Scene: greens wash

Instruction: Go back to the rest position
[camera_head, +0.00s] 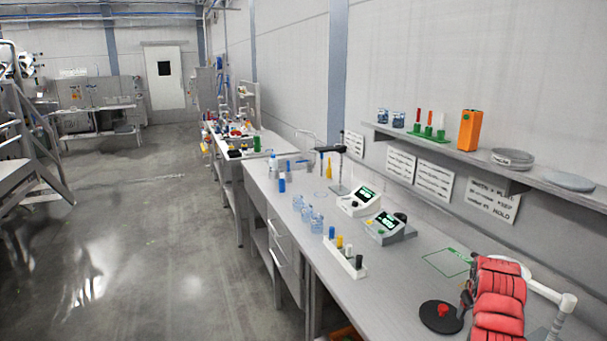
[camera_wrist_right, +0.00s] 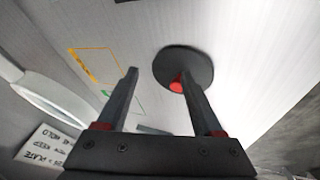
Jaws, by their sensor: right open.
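My right arm with its red covers comes in at the lower right of the head view. My right gripper (camera_head: 466,297) is small and dark there, above the bench (camera_head: 400,285) beside a black disc (camera_head: 441,317) with a red knob. In the right wrist view, the two fingers of the right gripper (camera_wrist_right: 158,84) stand apart with nothing between them. The black disc (camera_wrist_right: 190,60) lies beyond the fingers, and the right finger partly overlaps its red knob. My left gripper is in neither view.
A green outline (camera_head: 447,262) marks the bench near the right arm. A rack with colored caps (camera_head: 345,258), two devices with green screens (camera_head: 362,199) and blue-tinted beakers (camera_head: 308,213) stand farther back. A wall shelf (camera_head: 560,186) overhangs at right. Open floor (camera_head: 170,270) is at left.

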